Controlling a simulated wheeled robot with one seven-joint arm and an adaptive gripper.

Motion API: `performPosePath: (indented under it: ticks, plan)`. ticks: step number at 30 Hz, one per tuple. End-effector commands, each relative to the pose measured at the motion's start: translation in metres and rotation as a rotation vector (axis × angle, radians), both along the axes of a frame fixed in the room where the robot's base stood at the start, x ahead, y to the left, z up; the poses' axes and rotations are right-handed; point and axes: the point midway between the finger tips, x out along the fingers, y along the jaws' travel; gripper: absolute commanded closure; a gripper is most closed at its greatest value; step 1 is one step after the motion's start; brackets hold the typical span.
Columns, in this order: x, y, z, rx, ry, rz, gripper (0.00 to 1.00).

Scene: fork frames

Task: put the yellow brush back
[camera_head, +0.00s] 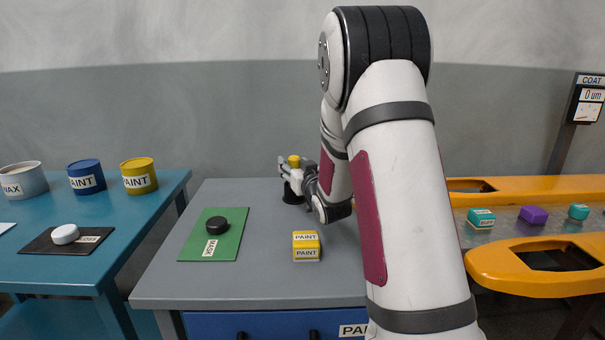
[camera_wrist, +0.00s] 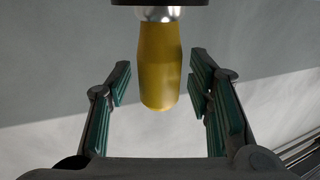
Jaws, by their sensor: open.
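The yellow brush (camera_head: 294,161) stands upright near the back of the grey table (camera_head: 180,285), its yellow top above a dark base (camera_head: 292,193). In the wrist view the brush (camera_wrist: 160,65) shows a yellow handle, a silver collar and a dark part at the picture's top edge. My gripper (camera_head: 288,172) is at the brush, reaching in from the right. In the wrist view my gripper (camera_wrist: 158,85) is open, with one finger on each side of the handle and visible gaps on both sides. My fingers partly hide the brush in the head view.
A green mat (camera_head: 225,247) with a black puck (camera_head: 217,225) and a yellow PAINT block (camera_head: 306,246) are on the grey table. A blue table (camera_head: 60,270) with paint cans (camera_head: 138,175) stands left.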

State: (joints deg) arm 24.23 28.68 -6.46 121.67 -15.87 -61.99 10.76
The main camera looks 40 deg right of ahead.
Motion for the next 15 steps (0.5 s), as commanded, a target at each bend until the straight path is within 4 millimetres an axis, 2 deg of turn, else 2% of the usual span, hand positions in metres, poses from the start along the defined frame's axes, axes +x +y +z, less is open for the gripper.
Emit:
performPosePath:
  ticks: [9,15]
  plan:
    - [-0.063,0.017,0.0,0.002,0.003,-0.003,0.53]
    - [-0.095,0.026,0.0,0.002,0.003,-0.002,0.53]
